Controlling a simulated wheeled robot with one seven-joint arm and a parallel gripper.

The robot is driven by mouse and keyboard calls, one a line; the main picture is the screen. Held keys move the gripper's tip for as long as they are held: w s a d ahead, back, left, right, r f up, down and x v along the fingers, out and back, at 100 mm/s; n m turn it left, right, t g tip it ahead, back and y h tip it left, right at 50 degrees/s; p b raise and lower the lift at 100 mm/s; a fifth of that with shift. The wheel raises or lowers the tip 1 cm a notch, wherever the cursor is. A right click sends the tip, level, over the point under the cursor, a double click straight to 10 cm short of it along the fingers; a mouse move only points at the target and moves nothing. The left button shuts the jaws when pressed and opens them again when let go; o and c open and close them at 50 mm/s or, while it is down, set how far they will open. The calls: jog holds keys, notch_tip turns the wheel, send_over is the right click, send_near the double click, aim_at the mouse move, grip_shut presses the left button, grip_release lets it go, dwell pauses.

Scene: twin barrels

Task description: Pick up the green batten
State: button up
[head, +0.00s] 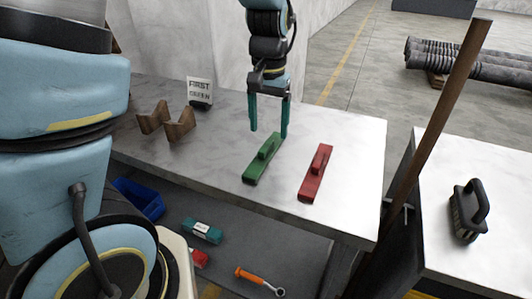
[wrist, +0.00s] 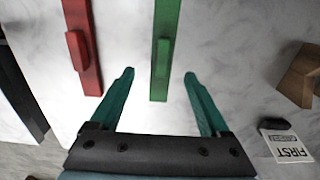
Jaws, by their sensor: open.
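The green batten (head: 262,160) lies flat on the pale table, with a raised grip block along its top. The red batten (head: 316,173) lies to its right, also flat. My gripper (head: 269,132) is open and empty, pointing down over the far end of the green batten. In the wrist view my gripper (wrist: 160,75) has its two teal fingers spread, and the green batten (wrist: 164,50) lies between their lines, toward the far side. The red batten (wrist: 83,50) is left of the left finger there. The exact height of the fingertips above the batten is hard to tell.
A sign reading FIRST GREEN (head: 200,92) and a notched wooden block (head: 167,120) stand at the table's back left. A brush (head: 468,210) sits on another table. The lower shelf holds a wrench (head: 260,281).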

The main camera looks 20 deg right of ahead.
aim_at(267, 144)
jog(key=shift+a+f+p, duration=0.2)
jog(key=shift+f+p, duration=0.3)
jog(key=shift+f, duration=2.45)
grip_shut()
